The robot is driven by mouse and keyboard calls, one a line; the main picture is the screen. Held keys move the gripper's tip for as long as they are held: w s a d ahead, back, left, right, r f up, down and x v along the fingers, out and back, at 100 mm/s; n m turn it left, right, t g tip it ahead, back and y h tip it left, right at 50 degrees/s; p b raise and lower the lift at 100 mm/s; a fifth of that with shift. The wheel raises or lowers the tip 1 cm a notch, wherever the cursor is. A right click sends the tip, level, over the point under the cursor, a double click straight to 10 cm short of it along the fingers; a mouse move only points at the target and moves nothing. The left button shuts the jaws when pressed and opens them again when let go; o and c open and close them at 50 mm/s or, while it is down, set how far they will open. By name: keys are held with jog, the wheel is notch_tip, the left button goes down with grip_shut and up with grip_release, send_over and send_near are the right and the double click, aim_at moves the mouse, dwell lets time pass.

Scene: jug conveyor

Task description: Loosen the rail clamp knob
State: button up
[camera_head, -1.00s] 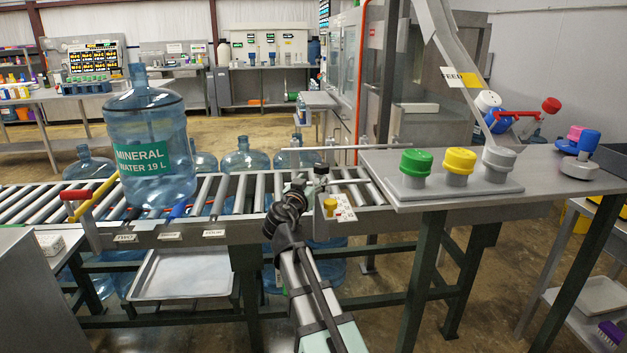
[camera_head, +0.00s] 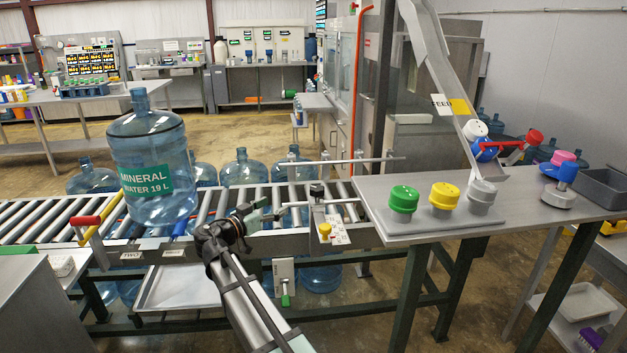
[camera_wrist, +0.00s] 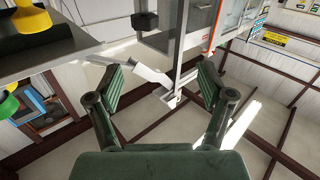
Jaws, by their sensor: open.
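A black knob (camera_head: 317,189) stands on a clamp block at the near edge of the conveyor, by the metal guide rail (camera_head: 335,161). It looks like the rail clamp knob. My gripper (camera_head: 262,212) is left of it, over the conveyor's near edge, with its fingers pointing right toward it and a gap between. In the wrist view my gripper (camera_wrist: 161,85) has its fingers spread wide, with nothing gripped. I cannot tell surely whether that is the same knob.
A yellow knob (camera_head: 325,230) sits on a small panel just below the clamp. A large blue water jug (camera_head: 150,165) stands on the rollers at left. A grey table (camera_head: 375,212) with green, yellow and grey caps is at right. A green-handled part (camera_head: 285,298) hangs below the conveyor.

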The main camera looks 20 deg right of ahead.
aim_at(311, 191)
jog(key=shift+m+g+h, duration=0.3)
jog(key=shift+m+g, duration=0.3)
jog(key=shift+m, duration=0.1)
jog(key=p+x, duration=0.1)
jog(key=x, duration=0.4)
jog(key=s+p+x, duration=0.1)
jog(key=x, duration=0.5)
jog(key=p+x, duration=0.1)
jog(key=x, duration=0.5)
jog(key=shift+s+d, duration=0.2)
jog(key=shift+d, duration=0.3)
jog(key=c, duration=1.2)
